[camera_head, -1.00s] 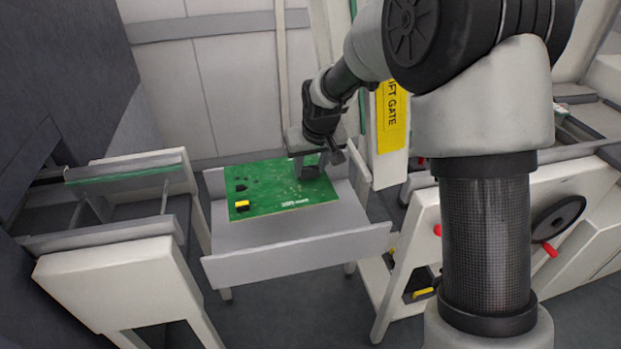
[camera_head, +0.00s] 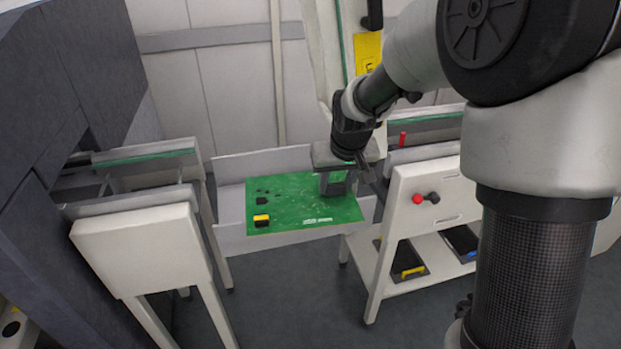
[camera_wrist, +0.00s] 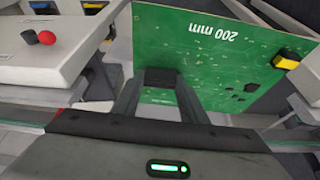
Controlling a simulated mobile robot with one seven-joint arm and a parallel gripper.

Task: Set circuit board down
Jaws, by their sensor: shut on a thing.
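The green circuit board (camera_head: 290,210) has a yellow-and-black part at its left front corner and a white marking along its front edge. My gripper (camera_head: 335,188) is shut on the board near its right side. In the wrist view the board (camera_wrist: 205,65) shows its "200 mm" marking, and the dark fingertips (camera_wrist: 160,78) meet it. In the head view the board overlaps the grey tray (camera_head: 232,238) between the two trolleys and hides most of its floor. I cannot tell whether the board touches the tray.
A white feeder trolley (camera_head: 145,250) with rails stands left of the tray, beside a dark grey machine (camera_head: 60,80). Another white trolley (camera_head: 420,210) with a red knob (camera_head: 418,199) and lower bins stands close on the right. Bare floor (camera_head: 290,300) lies in front.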

